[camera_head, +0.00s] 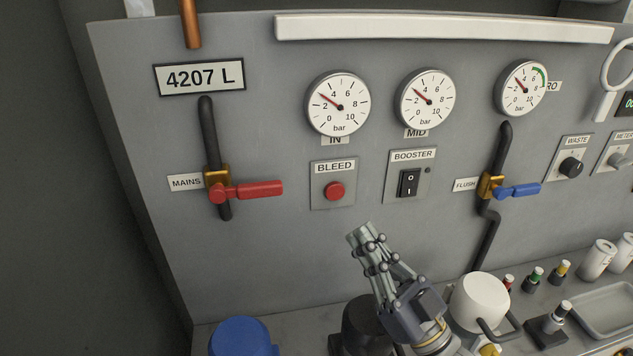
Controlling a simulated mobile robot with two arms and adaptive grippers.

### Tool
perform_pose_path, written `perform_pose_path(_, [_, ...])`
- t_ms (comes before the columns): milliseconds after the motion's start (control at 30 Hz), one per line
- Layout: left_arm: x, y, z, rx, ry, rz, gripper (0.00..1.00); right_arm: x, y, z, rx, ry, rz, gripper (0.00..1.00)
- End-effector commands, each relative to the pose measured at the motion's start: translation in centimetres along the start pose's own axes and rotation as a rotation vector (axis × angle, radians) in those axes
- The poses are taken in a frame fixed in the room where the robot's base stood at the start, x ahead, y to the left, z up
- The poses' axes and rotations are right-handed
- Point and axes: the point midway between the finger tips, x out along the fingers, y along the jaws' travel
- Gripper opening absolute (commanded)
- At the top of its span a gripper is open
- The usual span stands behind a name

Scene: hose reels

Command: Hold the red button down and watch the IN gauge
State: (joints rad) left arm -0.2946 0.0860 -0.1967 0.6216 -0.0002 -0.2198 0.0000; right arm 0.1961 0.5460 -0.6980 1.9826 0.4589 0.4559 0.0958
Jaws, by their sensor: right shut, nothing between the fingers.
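The red button (335,191) sits on the BLEED plate (334,168) in the middle of the grey panel. The IN gauge (337,104) is above it, a white dial with a red needle pointing a little above the 2 mark. Its IN label shows partly below the dial. My right gripper (362,235) is shut and empty, below and slightly right of the red button. Its fingertips look apart from the button in the picture. My left gripper is not in view.
The BOOSTER switch (409,183) is right of the button. The red MAINS lever (246,190) is to the left, the blue FLUSH lever (519,190) to the right. A blue object (243,337) and a white one (479,301) stand below on the ledge.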

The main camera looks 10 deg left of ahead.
Motion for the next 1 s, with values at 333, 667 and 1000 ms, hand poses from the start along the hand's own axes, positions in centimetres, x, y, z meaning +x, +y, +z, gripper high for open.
perform_pose_path(333, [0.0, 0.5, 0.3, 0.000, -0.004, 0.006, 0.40, 0.0, 0.0, 0.1, 0.000, -0.004, 0.001, 0.00])
perform_pose_path(667, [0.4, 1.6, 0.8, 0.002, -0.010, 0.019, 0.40, 0.5, 0.4, 0.7, -0.001, -0.003, 0.000, 0.00])
perform_pose_path(1000, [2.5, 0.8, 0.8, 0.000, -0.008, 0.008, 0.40, 3.7, 2.8, 3.2, -0.003, -0.003, 0.000, 0.00])
